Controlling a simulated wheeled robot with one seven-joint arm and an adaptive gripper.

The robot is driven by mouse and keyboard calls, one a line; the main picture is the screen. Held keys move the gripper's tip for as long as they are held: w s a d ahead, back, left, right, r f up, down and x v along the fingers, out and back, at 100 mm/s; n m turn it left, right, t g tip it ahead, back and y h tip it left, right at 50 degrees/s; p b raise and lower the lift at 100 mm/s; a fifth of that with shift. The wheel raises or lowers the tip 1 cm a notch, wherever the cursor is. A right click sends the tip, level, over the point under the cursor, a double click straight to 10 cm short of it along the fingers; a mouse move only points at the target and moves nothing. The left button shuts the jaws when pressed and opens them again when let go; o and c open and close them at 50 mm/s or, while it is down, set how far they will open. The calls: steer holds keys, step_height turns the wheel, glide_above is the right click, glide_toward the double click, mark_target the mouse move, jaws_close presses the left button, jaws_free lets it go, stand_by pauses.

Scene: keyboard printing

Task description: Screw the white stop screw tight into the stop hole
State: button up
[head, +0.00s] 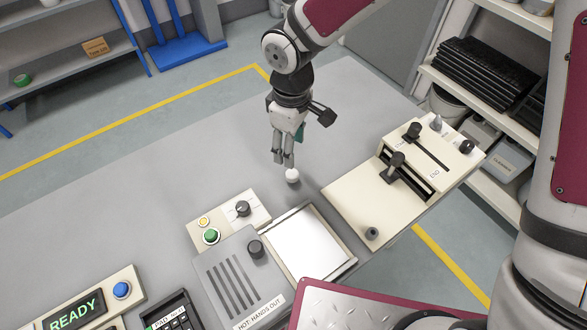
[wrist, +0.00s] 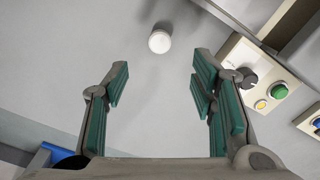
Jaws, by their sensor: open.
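A small white round-topped piece, which looks like the white stop screw (head: 292,175), stands on the bare grey table. It also shows in the wrist view (wrist: 159,41), beyond the fingertips and roughly centred between them. My gripper (head: 282,160) points down just above and beside it in the head view. In the wrist view my gripper (wrist: 161,64) has its green-padded fingers spread, with nothing between them. I cannot make out the stop hole; the cream slider unit (head: 345,205) has labels and a lever slot on top, but no hole is clear.
A grey heater-like box (head: 240,280) marked "HOT! HANDS OUT", a panel with a green button (head: 211,236) and a framed white plate (head: 302,245) stand in front of the screw. The slider unit's levers (head: 396,160) stick up to the right. The table (head: 190,165) behind and left is clear.

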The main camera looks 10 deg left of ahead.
mark_target(292, 173)
step_height(292, 173, down, 12)
steer(key=shift+r+p, duration=0.25)
steer(key=shift+p, duration=0.05)
steer(key=shift+c, duration=0.3)
steer(key=c, duration=1)
